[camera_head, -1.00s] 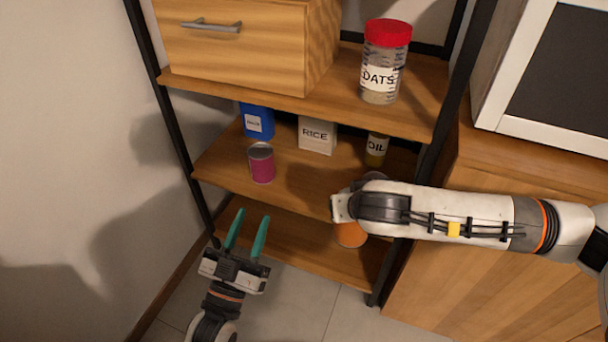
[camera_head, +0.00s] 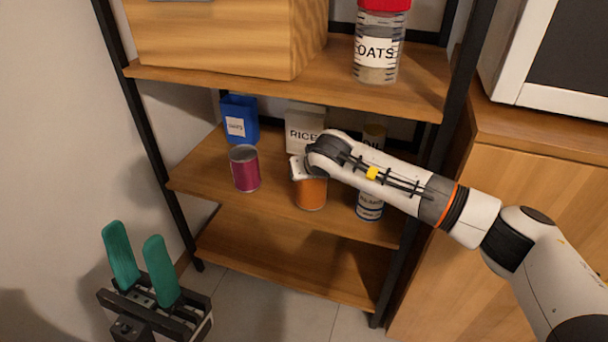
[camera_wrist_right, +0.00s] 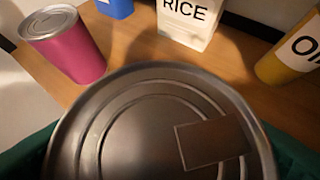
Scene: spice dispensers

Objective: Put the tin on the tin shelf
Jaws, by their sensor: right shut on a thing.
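An orange tin (camera_head: 311,194) is in my right gripper (camera_head: 308,174), above or on the front part of the middle shelf (camera_head: 207,186); I cannot tell whether its base touches the board. In the right wrist view the round metal lid (camera_wrist_right: 150,130) fills the lower middle, with green fingers at both sides. A magenta tin (camera_head: 245,170) stands upright on the same shelf, left of the orange tin and apart from it; it also shows in the right wrist view (camera_wrist_right: 72,50). My left gripper (camera_head: 138,260) is open and empty, low at the left.
On the middle shelf stand a blue box (camera_head: 240,120), a RICE box (camera_head: 304,132), an OIL jar (camera_head: 374,135) partly hidden by my arm, and a blue-white can (camera_head: 370,206) at the right. The OATS jar (camera_head: 378,50) and a wooden drawer (camera_head: 220,40) are above. The lower shelf (camera_head: 290,262) looks bare.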

